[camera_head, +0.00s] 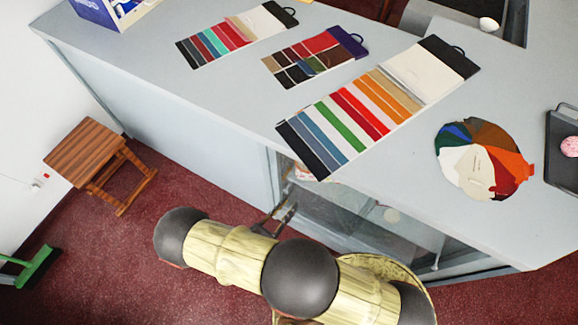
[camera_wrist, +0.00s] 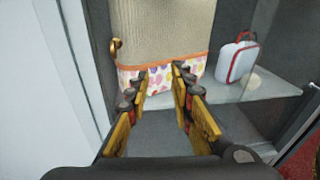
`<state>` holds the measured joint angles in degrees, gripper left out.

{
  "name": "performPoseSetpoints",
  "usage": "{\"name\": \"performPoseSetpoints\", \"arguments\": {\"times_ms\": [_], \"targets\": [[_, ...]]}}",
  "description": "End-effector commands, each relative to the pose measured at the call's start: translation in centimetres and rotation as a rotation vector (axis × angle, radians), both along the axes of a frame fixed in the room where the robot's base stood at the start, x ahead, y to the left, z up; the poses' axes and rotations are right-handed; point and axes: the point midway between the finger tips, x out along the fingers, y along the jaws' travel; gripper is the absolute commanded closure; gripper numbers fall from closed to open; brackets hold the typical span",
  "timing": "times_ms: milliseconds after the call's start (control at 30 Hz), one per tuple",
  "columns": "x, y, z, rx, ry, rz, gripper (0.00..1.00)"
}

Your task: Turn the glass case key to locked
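The glass case (camera_head: 362,228) is set in the front of the counter. My gripper (camera_head: 281,212) is near its left end, seen small and mostly end-on in the head view. In the wrist view my gripper (camera_wrist: 160,80) points at the case, with its two yellow-and-black fingers apart and nothing between them. A small brass-coloured piece (camera_wrist: 115,48) shows up and to the left of the fingertips, beside the case's left frame. It may be the key, but its turn position cannot be told. The fingers look apart from it.
Inside the case are a beige woven item (camera_wrist: 165,30) with a dotted band and a white red-edged bag (camera_wrist: 238,60). Colour swatch boards (camera_head: 375,105) and a colour fan (camera_head: 480,165) lie on the counter. A wooden stool (camera_head: 95,155) stands on the left floor.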

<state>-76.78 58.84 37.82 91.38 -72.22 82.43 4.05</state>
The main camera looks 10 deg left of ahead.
Motion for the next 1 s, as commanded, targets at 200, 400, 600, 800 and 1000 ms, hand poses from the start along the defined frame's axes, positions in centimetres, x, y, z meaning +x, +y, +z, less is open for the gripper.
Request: {"name": "performPoseSetpoints", "arguments": {"times_ms": [200,400,600,800,1000], "targets": [[2.5,5.5,1.8,0.022,-0.085,0.153,0.77],[3.8,5.2,2.4,0.019,-0.111,0.161,0.77],[6.6,4.0,2.3,0.019,-0.109,0.159,0.77],[8.8,3.0,2.4,0.019,-0.109,0.160,0.77],[9.8,2.7,2.4,0.019,-0.109,0.162,0.77]]}}
